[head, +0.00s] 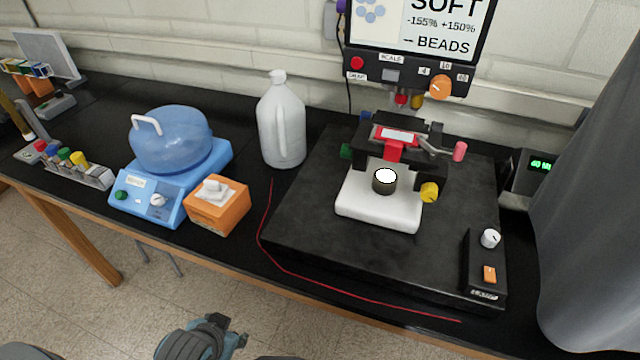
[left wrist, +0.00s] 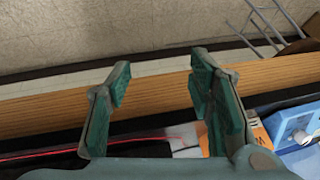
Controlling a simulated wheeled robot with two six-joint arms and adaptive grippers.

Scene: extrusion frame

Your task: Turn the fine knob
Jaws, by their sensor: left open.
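No knob in the head view carries a readable "fine" label, so I cannot tell which one is the fine knob. The stage instrument has a yellow knob (head: 429,192) at its right front, a green knob (head: 346,151) at its left and a pink knob (head: 459,151) at its right back. An orange dial (head: 440,87) sits on the panel under the screen. A white knob (head: 490,238) is on the black control box. My left gripper (head: 228,330) is in front of the bench, apart from all of these. In the left wrist view it is open and empty (left wrist: 160,70).
An orange box (head: 217,206), a blue device with a domed lid (head: 171,138) and a white jug (head: 281,120) stand left of the instrument. A red line (head: 330,285) runs along the front of the black bench top. A grey curtain (head: 590,190) hangs at the right.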

